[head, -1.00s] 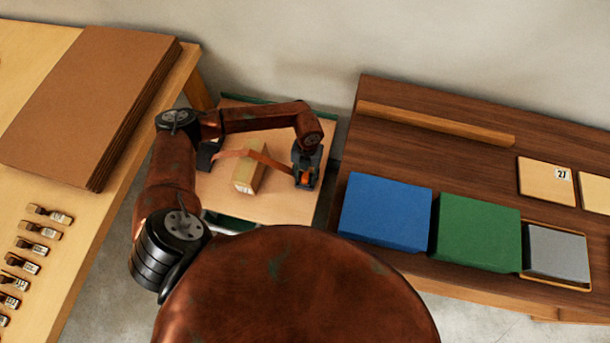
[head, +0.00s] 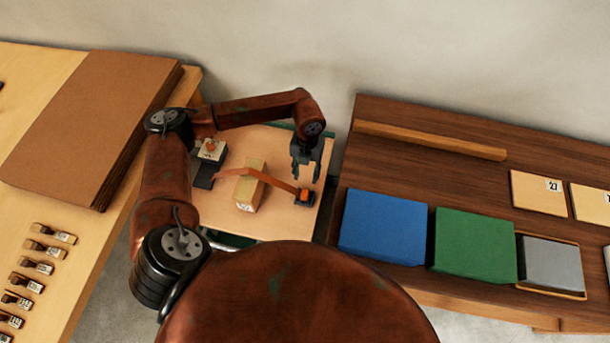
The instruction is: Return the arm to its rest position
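My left arm (head: 165,185) comes in from the left and bends over a small light-wood table. Its gripper (head: 306,172) points down, its fingers spread with nothing between them. It hangs above an orange strap's right end, which has a dark block with an orange top (head: 305,196). The orange strap (head: 265,178) runs over a tan wooden block (head: 250,187) to a dark clamp-like piece (head: 208,162) at the left. My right gripper is out of view.
A wooden bench (head: 55,235) at left holds a stack of brown sheets (head: 85,125) and several small labelled tools. A dark wood bench (head: 400,172) at right holds blue (head: 385,226), green (head: 474,244) and grey (head: 551,262) pads, a wooden strip (head: 430,139) and numbered tiles (head: 538,192).

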